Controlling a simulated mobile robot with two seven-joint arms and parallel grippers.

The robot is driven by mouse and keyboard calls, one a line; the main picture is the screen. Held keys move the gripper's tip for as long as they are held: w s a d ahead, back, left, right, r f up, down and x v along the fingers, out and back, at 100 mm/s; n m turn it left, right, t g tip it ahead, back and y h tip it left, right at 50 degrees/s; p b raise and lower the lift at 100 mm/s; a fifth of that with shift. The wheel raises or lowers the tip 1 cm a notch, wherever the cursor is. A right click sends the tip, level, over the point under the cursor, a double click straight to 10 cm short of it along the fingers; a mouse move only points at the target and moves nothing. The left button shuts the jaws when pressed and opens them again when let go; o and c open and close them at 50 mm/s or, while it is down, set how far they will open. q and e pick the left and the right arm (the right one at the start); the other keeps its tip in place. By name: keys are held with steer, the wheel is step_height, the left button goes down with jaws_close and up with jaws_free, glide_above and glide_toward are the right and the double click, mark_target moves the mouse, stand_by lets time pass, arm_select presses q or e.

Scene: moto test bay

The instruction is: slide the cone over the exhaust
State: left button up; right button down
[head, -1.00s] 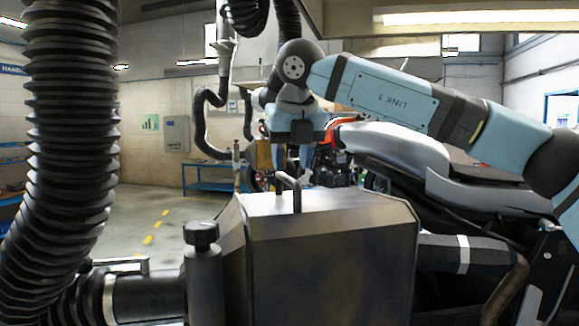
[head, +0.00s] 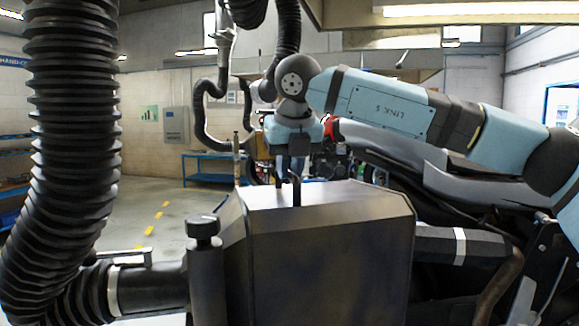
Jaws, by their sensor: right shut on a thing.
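The cone is a large grey metal hood (head: 325,250) with a dark handle (head: 296,192) on top and a black knob (head: 203,228) at its left. My right gripper (head: 290,172) is over the hood's top, shut on the handle; its fingertips are small and partly hard to make out. The exhaust (head: 470,246) is a dark cylinder with a light band, at the hood's right side. Its left end is hidden behind the hood's edge, so I cannot tell whether it is inside the hood or only behind it. My left gripper is not in view.
A thick black ribbed hose (head: 70,140) fills the left side and joins the hood's left pipe (head: 150,287). The motorcycle's seat and tail (head: 460,190) lie at the right, under my right arm. A blue bench (head: 207,165) stands far back; the floor at left is open.

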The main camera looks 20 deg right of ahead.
steer(key=d+b, duration=0.2)
steer(key=d, duration=0.3)
steer(key=shift+d+f+b, duration=0.1)
steer(key=shift+f+b, duration=0.1)
steer(key=shift+b, duration=0.15)
steer(key=b, duration=0.1)
glide_above(359, 193)
steer(key=shift+w+r, duration=0.15)
steer(key=shift+a+r, duration=0.15)
steer(key=shift+a, duration=0.1)
steer(key=c, duration=1.1)
jaws_free()
steer(key=shift+d, duration=0.3)
steer(key=shift+a+r+b, duration=0.2)
steer(key=shift+r+b, duration=0.15)
steer(key=b+v, duration=0.1)
steer(key=v, duration=1.2)
steer(key=shift+s+d, duration=0.2)
